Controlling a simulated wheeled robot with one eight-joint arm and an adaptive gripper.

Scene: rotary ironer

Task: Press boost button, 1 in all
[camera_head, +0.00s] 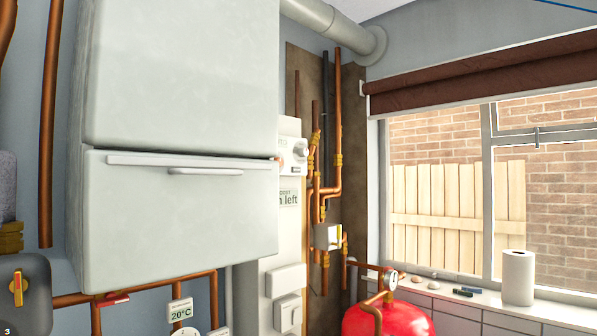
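No button that I can clearly read as boost shows in the head view. A narrow white control panel (289,215) stands on the wall right of the boiler, partly hidden behind it. Two white box-like plates sit lower down, the lower one a switch plate (287,313). My gripper is not in view.
A large pale boiler (180,215) juts out at the left. Copper pipes (338,130) and a red tank (388,320) with a gauge are right of the panel. A thermostat reading 20°C (180,310) hangs below the boiler. A paper roll (518,277) stands on the windowsill.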

